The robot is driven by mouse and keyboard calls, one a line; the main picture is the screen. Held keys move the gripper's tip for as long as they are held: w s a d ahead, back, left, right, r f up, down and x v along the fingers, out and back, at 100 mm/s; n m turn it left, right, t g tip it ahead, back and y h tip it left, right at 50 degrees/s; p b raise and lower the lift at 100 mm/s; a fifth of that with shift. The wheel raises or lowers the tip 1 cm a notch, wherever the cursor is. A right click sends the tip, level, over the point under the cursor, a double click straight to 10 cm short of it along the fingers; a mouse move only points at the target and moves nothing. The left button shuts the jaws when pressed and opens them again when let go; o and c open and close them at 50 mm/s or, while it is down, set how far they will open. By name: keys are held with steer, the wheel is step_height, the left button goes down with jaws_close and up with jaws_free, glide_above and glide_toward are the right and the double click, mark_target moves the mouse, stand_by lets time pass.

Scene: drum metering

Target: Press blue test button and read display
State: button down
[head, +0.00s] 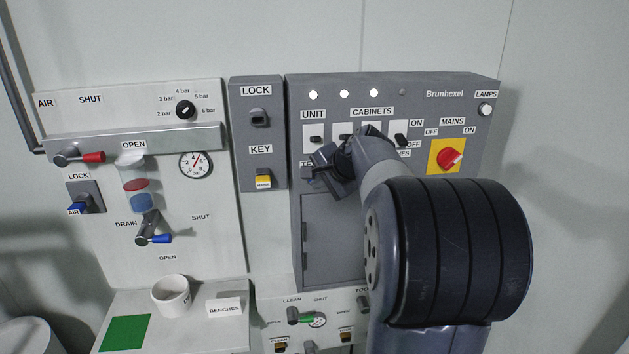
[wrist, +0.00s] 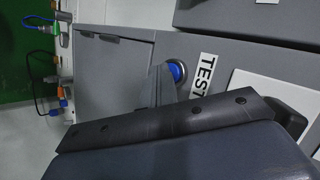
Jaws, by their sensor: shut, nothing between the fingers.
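The blue test button (wrist: 179,73) sits in a round metal ring on the grey panel in the wrist view, beside the TEST label (wrist: 203,74). My gripper (wrist: 166,82) is shut and empty. Its fingertips overlap the button's edge in the picture; I cannot tell whether they touch it. In the head view my gripper (head: 311,175) is at the left side of the grey Brunhexel panel (head: 465,95), below the UNIT switch (head: 316,139). It hides the button there and most of the TEST label. No display with a readable value shows in either view.
The panel bears cabinet switches (head: 401,140), a red mains knob (head: 450,158) and three lit lamps (head: 344,94). Left are a lock and key box (head: 259,120) and an air panel with a round gauge (head: 195,163). A white cup (head: 171,296) stands on the lower left ledge.

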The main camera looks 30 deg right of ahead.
steer(key=shift+s, duration=0.1)
steer(key=shift+s+a+b, duration=0.2)
steer(key=shift+s+b, duration=0.15)
steer(key=shift+s, duration=0.35)
steer(key=s+b, duration=0.1)
steer(key=s, duration=0.1)
steer(key=s+a, duration=0.1)
steer(key=s, duration=0.1)
steer(key=shift+s+a+b, duration=0.2)
steer(key=shift+s+b, duration=0.15)
steer(key=shift+s, duration=0.05)
stand_by(0.6)
steer(key=s, duration=0.2)
steer(key=s+a+b, duration=0.1)
steer(key=shift+s+a, duration=0.1)
steer(key=shift+s, duration=0.3)
